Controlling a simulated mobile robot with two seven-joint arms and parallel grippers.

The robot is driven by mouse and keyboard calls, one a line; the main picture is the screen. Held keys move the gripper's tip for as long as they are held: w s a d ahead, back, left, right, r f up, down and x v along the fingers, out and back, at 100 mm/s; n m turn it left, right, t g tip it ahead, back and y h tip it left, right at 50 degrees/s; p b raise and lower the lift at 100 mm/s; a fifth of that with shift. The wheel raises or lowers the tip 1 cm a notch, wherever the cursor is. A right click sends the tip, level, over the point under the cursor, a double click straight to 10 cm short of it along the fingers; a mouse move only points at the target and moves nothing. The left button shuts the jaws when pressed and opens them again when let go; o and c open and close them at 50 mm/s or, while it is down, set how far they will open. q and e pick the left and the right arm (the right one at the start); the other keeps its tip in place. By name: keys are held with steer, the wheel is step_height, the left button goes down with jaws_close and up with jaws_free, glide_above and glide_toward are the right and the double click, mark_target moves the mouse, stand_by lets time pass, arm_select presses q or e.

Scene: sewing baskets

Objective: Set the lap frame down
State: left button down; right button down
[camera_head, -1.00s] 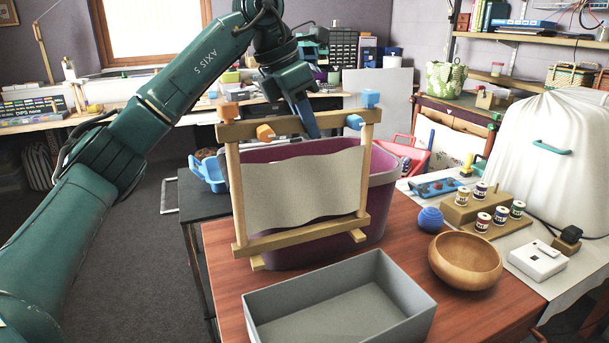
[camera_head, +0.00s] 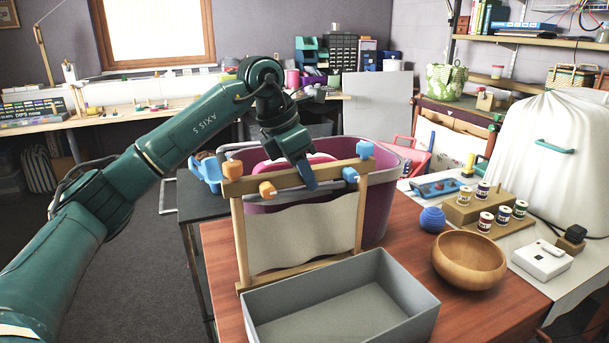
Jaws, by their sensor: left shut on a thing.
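The lap frame (camera_head: 304,234) is a wooden frame with pale cloth stretched in it and orange and blue knobs at its top. It is upright, between the purple basket (camera_head: 380,205) and the grey box (camera_head: 340,300). My left gripper (camera_head: 308,178) comes down from above and is shut on the frame's top bar. My right gripper is not in view.
The grey box stands close in front of the frame. A wooden bowl (camera_head: 469,262) and a blue ball (camera_head: 432,219) are to its right. Thread spools (camera_head: 485,222) on a wooden stand and a white device (camera_head: 540,261) are farther right.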

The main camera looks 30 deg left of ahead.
arm_select(q)
steer(key=shift+r, duration=0.1)
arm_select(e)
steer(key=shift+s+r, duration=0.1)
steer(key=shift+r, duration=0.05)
arm_select(q)
steer(key=c, duration=1.7)
jaws_free()
steer(key=o, duration=0.4)
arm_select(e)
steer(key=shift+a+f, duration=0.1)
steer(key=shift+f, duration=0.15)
arm_select(q)
steer(key=p+v, duration=0.1)
steer(key=v, duration=1)
steer(key=shift+p, duration=0.3)
steer(key=shift+s+a+r, duration=0.1)
steer(key=shift+a+r, duration=0.1)
steer(key=shift+r, duration=0.2)
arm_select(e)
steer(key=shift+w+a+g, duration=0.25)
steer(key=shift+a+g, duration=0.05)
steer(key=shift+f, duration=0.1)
